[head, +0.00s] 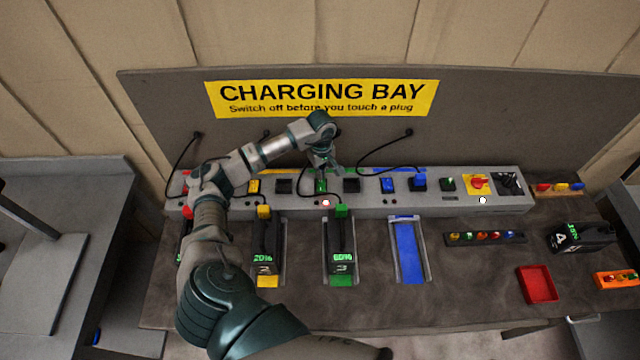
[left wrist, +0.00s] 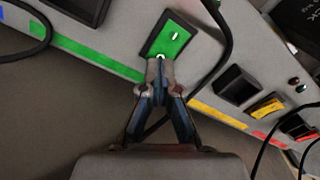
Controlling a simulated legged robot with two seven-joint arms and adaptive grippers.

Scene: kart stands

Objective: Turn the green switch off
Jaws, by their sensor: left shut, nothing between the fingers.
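The green switch (head: 321,186) sits in the sloped grey strip along the back of the bench. In the left wrist view it is a green plate (left wrist: 180,35) in a dark frame with small white marks; whether it is on or off I cannot tell. My left gripper (head: 326,166) is shut and empty, right at the switch. In the left wrist view its fingertips (left wrist: 159,70) are at the plate's lower edge and hide part of it; contact is unclear. My right gripper is not in view.
A yellow switch (head: 255,186) and a blue switch (head: 387,185) flank it, with dark sockets between. Black cables loop close by. A black battery (head: 341,245) stands in the green bay below. A red knob on yellow (head: 477,184) is further right.

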